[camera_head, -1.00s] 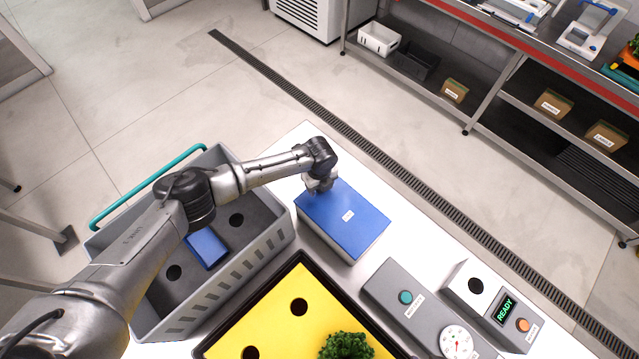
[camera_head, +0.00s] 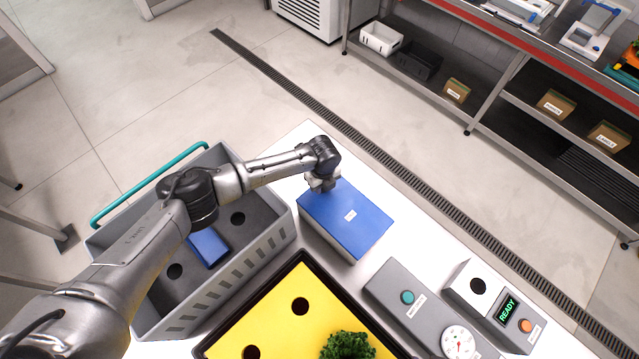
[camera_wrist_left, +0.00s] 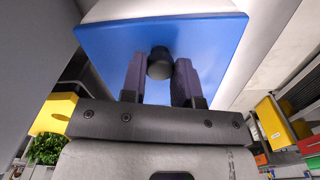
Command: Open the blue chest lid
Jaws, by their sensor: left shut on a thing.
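The blue chest lid (camera_head: 350,222) lies on a pale chest (camera_head: 323,235) on the white table, with a small white label on top; it appears closed. In the left wrist view, the lid's blue face (camera_wrist_left: 221,46) fills the upper middle. A round black knob (camera_wrist_left: 159,62) stands on it between the two fingers. My left gripper (camera_head: 325,186) is at the lid's far left corner, shut on the knob. The head view hides the knob behind the gripper. My right gripper is not in view.
A grey crate (camera_head: 262,243) with a teal handle stands left of the chest. A black-rimmed yellow tray (camera_head: 283,307) with a green lettuce (camera_head: 347,346) is in front. A grey control box (camera_head: 408,306) and a READY-display unit (camera_head: 487,296) stand to the right.

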